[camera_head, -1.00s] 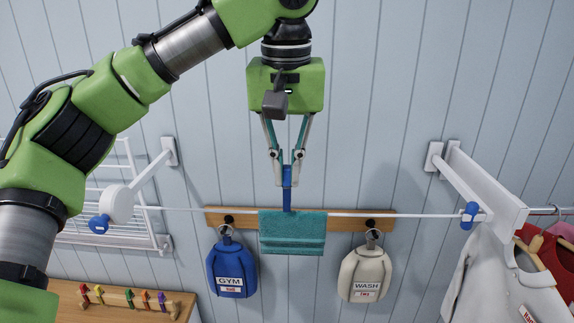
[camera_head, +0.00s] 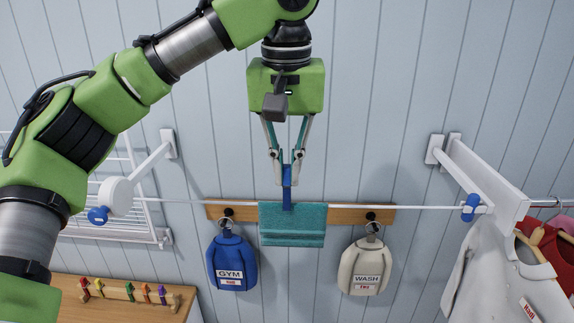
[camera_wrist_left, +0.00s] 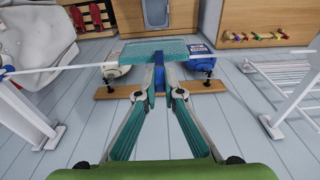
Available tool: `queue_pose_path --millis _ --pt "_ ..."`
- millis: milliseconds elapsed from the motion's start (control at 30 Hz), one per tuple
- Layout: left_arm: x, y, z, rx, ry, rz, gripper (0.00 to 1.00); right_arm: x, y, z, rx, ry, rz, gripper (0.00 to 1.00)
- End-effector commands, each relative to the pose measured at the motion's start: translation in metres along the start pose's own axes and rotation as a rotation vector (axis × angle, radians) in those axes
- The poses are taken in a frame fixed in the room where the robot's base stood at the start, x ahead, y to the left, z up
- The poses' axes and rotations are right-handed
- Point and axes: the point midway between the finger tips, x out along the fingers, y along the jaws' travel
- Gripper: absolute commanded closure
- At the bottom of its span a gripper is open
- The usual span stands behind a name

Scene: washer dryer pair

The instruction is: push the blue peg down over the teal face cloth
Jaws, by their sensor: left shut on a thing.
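The teal face cloth (camera_head: 292,226) hangs over the white line (camera_head: 395,208) in front of a wooden hook rail. My left gripper (camera_head: 288,170) points down above the cloth, shut on the blue peg (camera_head: 287,192), which stands upright. The peg's lower end meets the top edge of the cloth at the line; how far it straddles the cloth I cannot tell. In the left wrist view, the peg (camera_wrist_left: 159,78) shows between the fingertips, with the cloth (camera_wrist_left: 155,50) just beyond it. My right gripper is not in view.
A blue GYM bag (camera_head: 231,262) and a cream WASH bag (camera_head: 365,268) hang from the rail (camera_head: 340,215) on either side. White brackets (camera_head: 480,185) hold the line's ends. Several coloured pegs sit on a wooden rack (camera_head: 120,290) at lower left. Shirts (camera_head: 500,270) hang at right.

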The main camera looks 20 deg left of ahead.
Motion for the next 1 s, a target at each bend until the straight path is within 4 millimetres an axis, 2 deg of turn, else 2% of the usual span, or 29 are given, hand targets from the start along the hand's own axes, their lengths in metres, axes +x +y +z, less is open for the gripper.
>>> queue_pose_path --millis 1000 --pt "0.031 0.000 0.004 -0.001 0.000 0.001 1.00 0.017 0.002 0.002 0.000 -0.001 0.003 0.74"
